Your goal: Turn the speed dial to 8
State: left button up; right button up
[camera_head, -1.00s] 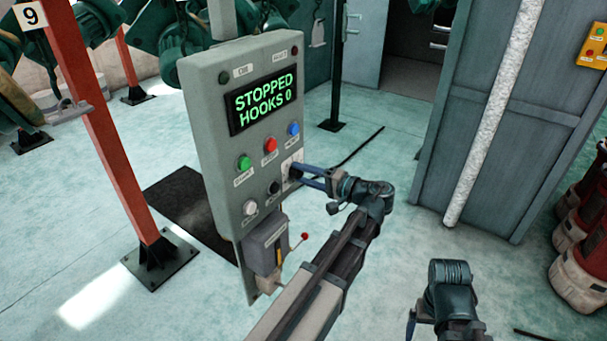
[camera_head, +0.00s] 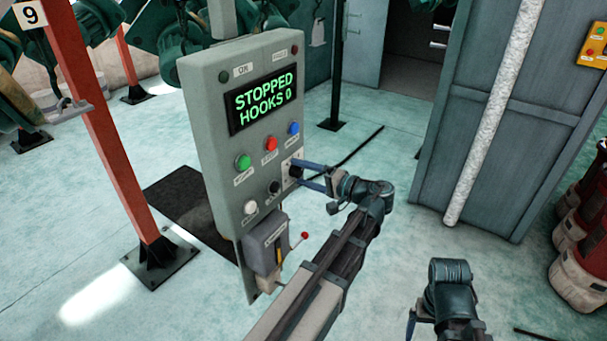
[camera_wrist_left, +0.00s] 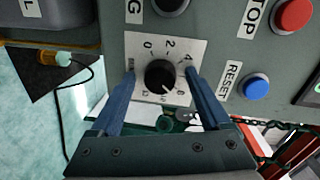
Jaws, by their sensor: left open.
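The speed dial (camera_wrist_left: 160,77) is a round black knob on a white plate (camera_wrist_left: 142,47) with numbers around it, including 0, 2 and 4. I cannot read its pointer setting with certainty. In the head view the dial (camera_head: 295,171) sits low on the right of the grey control panel (camera_head: 207,120). My left gripper (camera_head: 304,175) is open at the panel. In the left wrist view its blue fingers stand on both sides of the dial, with a gap on each side. My right gripper (camera_head: 411,324) shows only partly at the bottom, and its opening is unclear.
Above the dial are the blue reset button (camera_head: 293,128), red stop button (camera_head: 270,143) and green button (camera_head: 243,161). An orange post (camera_head: 115,150) stands left.

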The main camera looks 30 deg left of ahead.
pick_arm(q)
jog(key=d+r+p, duration=0.1)
jog(key=d, duration=1.2)
jog(key=shift+s+d+r, duration=0.15)
jog(key=shift+s+d, duration=0.2)
jog(key=shift+s, duration=0.05)
jog(key=a, duration=0.4)
jog(key=a+f, duration=0.1)
jog(key=a, duration=0.4)
jog(key=w+a+b, duration=0.1)
jog(key=a, duration=0.3)
jog(key=shift+a+f, duration=0.15)
jog(key=shift+a, duration=0.25)
jog(key=shift+d, duration=0.1)
